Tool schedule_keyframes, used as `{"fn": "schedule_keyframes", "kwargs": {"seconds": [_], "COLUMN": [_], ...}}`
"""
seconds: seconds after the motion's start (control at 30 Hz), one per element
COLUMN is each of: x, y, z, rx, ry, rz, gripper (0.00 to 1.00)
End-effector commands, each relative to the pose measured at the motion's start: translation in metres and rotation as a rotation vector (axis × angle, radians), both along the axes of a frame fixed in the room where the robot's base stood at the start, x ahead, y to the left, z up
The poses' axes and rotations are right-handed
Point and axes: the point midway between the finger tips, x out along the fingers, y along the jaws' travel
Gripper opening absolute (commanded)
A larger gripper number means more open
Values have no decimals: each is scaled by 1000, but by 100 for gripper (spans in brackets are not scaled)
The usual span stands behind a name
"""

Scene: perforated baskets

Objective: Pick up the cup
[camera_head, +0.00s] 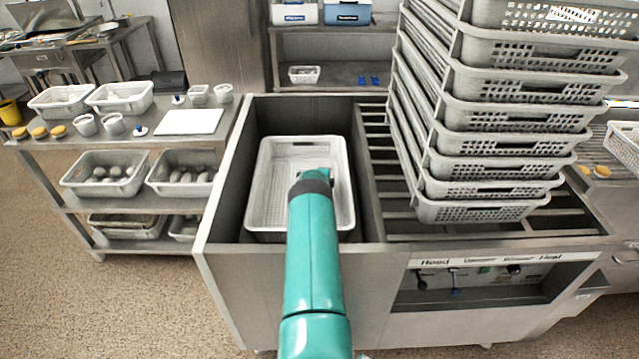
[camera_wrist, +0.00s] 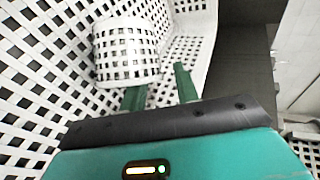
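A white cup-like object (camera_wrist: 127,52) with rows of dark squares on its side shows in the wrist view, inside a white perforated basket (camera_wrist: 40,72). In the head view, this basket (camera_head: 262,190) sits in the steel well, and my arm covers part of its inside; I cannot make out the cup there. My gripper (camera_wrist: 158,78) is open, with two green fingers apart and nothing seen between them. The cup is just beyond the fingertips, mostly ahead of the left finger. I cannot tell whether that finger touches it. In the head view my arm hides the fingers.
The steel well's walls (camera_head: 228,185) surround the basket. A tall stack of grey perforated baskets (camera_head: 500,140) stands right of it on rails. A steel table at left holds baskets (camera_head: 120,97), small cups (camera_head: 85,125) and a white board (camera_head: 190,121). Speckled floor lies open at front left.

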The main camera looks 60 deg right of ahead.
Motion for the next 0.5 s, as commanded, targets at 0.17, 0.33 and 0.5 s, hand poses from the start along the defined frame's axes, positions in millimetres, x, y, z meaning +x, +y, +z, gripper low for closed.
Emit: {"fn": "schedule_keyframes", "kwargs": {"seconds": [0.17,0.33,0.5], "x": [0,0,-1], "y": [0,0,0], "z": [0,0,0], "rx": [0,0,1], "ry": [0,0,1], "rz": [0,0,-1], "gripper": [27,0,0]}}
